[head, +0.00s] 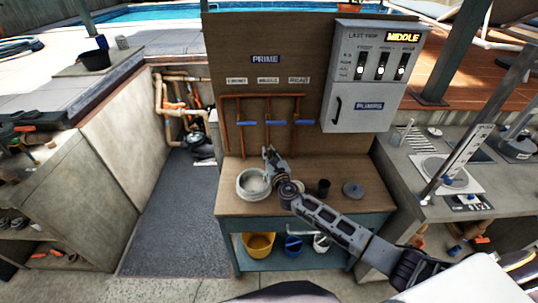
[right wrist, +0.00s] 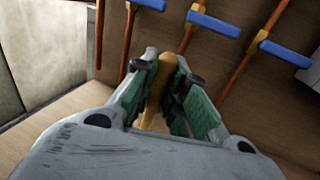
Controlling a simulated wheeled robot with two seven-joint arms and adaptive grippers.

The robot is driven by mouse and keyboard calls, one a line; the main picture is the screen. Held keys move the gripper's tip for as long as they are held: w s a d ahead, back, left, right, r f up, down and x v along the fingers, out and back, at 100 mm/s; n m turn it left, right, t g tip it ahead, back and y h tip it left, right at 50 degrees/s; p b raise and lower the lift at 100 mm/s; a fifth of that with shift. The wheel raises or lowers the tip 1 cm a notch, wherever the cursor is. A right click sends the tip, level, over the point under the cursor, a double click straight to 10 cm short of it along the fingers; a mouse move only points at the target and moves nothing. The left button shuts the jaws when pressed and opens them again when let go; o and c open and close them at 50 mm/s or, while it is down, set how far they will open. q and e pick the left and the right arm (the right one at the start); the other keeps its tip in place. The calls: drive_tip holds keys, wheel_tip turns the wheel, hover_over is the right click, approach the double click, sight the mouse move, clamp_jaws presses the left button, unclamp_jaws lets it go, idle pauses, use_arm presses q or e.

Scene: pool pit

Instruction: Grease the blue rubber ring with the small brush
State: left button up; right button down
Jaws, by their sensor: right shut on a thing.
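My right gripper (head: 268,152) is above the wooden bench, just behind and right of the pale round pot (head: 252,185). In the right wrist view my right gripper (right wrist: 163,95) is shut on a tan, wood-coloured handle (right wrist: 175,50), which looks like the small brush's. The brush's bristles are hidden. I cannot make out the blue rubber ring in either view. My left gripper is not in view.
The bench (head: 230,205) also carries a dark cup (head: 323,187) and a grey round lid (head: 353,190) at right. Behind stands a board with copper pipes and blue valve handles (head: 275,122). A grey switch box (head: 367,85) hangs at right. Buckets (head: 258,246) stand below.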

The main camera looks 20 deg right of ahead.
drive_tip(key=shift+w+a+b, duration=0.25)
drive_tip(key=shift+w+b, duration=0.05)
drive_tip(key=shift+w, duration=0.9)
idle(0.5)
drive_tip(key=shift+r, duration=0.1)
drive_tip(key=shift+r+p, duration=2.4)
drive_tip(key=shift+p, duration=0.1)
